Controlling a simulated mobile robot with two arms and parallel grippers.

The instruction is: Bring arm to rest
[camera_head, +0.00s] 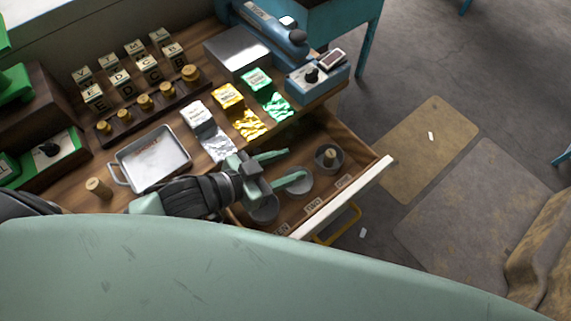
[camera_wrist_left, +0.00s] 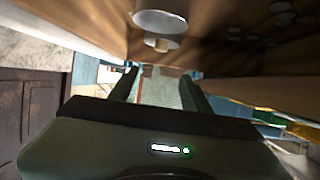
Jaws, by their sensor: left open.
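My left gripper (camera_head: 284,168) is open and empty, its two green fingers spread over the open wooden drawer (camera_head: 318,205) in the head view. In the left wrist view the fingers of my left gripper (camera_wrist_left: 165,88) point away from the camera with nothing between them. The drawer holds round metal cups; the far cup (camera_head: 328,157) has a wooden peg in it, and another cup (camera_head: 298,181) lies partly under a finger. A third cup (camera_head: 265,208) is nearer, beside the gripper. My right gripper does not show.
A metal tray (camera_head: 152,160) and a wooden peg (camera_head: 98,187) are on the bench. White, yellow and green packets (camera_head: 272,104) lie behind the drawer. Lettered blocks (camera_head: 148,68) and a peg rack (camera_head: 150,112) stand farther back. A blue machine (camera_head: 318,77) is right. Open floor lies beyond.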

